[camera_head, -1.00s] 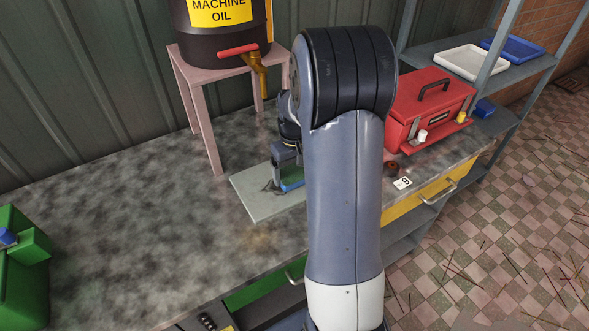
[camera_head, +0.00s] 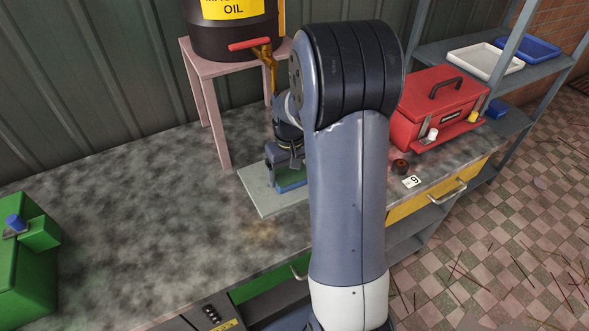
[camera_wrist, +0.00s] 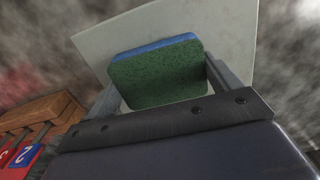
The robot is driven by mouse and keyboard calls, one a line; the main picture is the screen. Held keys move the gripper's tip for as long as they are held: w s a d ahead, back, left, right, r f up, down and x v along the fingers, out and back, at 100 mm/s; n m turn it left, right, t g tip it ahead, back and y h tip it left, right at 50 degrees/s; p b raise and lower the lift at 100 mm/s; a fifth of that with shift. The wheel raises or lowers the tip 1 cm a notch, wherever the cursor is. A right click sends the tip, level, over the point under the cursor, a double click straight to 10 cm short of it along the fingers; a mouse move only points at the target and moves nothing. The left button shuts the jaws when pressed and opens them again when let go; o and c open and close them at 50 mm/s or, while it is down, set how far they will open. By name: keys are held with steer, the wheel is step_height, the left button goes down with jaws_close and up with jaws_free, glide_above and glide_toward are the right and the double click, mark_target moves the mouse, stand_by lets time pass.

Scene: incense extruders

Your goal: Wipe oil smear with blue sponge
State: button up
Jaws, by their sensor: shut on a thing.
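My gripper (camera_head: 284,160) is shut on the blue sponge (camera_head: 291,187), low over the pale board (camera_head: 256,198) on the bench. In the wrist view, the sponge (camera_wrist: 158,80) sits between the two fingers, with its green face toward the camera and a blue strip along its far edge. The pale board (camera_wrist: 232,40) lies behind it. I cannot tell whether the sponge touches the board. A faint brownish patch (camera_head: 262,231) shows on the bench in front of the board; I cannot tell whether it is the oil smear. My arm hides part of the board.
A machine oil drum (camera_head: 228,38) with a red-handled tap stands on a pink stand (camera_head: 212,120) behind the board. A red toolbox (camera_head: 432,105) is at right, a green container (camera_head: 28,270) at left. A wooden holder (camera_wrist: 42,112) shows in the wrist view.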

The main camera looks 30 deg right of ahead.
mark_target(279, 177)
steer(key=shift+a+f, duration=0.1)
steer(key=shift+a, duration=1.75)
steer(key=shift+s+a, duration=0.1)
steer(key=shift+a, duration=1.55)
steer(key=shift+d, duration=0.1)
steer(key=shift+d, duration=2.6)
steer(key=shift+w+d+p, duration=0.2)
steer(key=shift+d+p, duration=0.15)
steer(key=shift+d, duration=0.8)
steer(key=shift+d+r, duration=0.2)
steer(key=shift+d, duration=1.4)
